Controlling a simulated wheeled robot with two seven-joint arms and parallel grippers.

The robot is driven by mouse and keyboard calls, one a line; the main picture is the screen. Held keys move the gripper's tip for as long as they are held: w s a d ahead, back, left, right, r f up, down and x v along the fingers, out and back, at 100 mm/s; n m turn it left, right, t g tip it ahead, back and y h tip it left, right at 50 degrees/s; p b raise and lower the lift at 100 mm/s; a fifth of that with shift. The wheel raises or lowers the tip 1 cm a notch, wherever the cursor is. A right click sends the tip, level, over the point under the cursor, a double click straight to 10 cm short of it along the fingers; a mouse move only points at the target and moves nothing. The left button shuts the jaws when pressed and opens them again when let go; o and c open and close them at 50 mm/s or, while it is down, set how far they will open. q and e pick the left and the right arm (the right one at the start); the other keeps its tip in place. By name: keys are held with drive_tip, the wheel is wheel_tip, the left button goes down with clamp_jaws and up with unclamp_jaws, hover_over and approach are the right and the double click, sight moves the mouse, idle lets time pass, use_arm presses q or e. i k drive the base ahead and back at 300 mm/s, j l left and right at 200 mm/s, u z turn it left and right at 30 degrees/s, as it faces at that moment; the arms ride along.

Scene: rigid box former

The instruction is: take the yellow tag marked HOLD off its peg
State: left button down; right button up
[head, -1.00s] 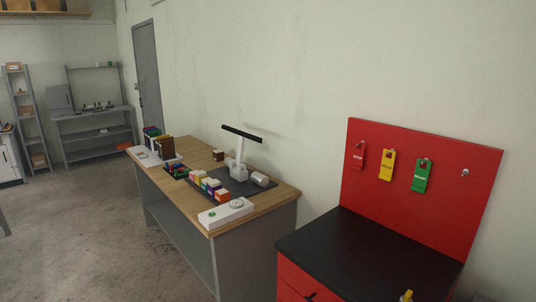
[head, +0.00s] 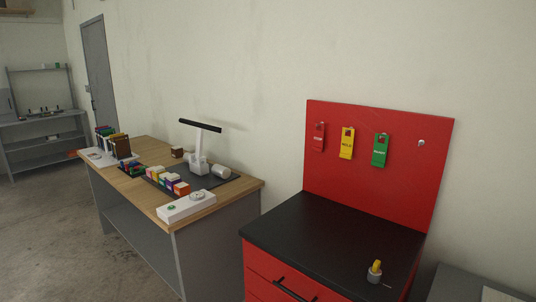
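The yellow tag marked HOLD (head: 347,143) hangs on a peg on the red upright panel (head: 375,180), at the right of the head view. A red tag (head: 319,137) hangs to its left and a green tag (head: 380,150) to its right. A bare peg (head: 421,143) is further right on the panel. Neither of my grippers shows in the head view.
A black-topped red cabinet (head: 330,232) stands below the panel, with a small yellow-and-grey object (head: 375,271) on its top. To the left is a wooden-topped workbench (head: 150,205) with coloured blocks and a white stand. Bare floor (head: 50,240) lies at left.

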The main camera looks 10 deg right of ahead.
sight(346, 149)
drive_tip(key=i+j+z, duration=0.2)
drive_tip(key=i+j, duration=0.15)
drive_tip(key=i+j+z, duration=0.15)
drive_tip(key=i+j, duration=0.2)
drive_tip(key=i+j+z, duration=0.2)
drive_tip(key=j, duration=0.3)
drive_tip(key=i, duration=0.1)
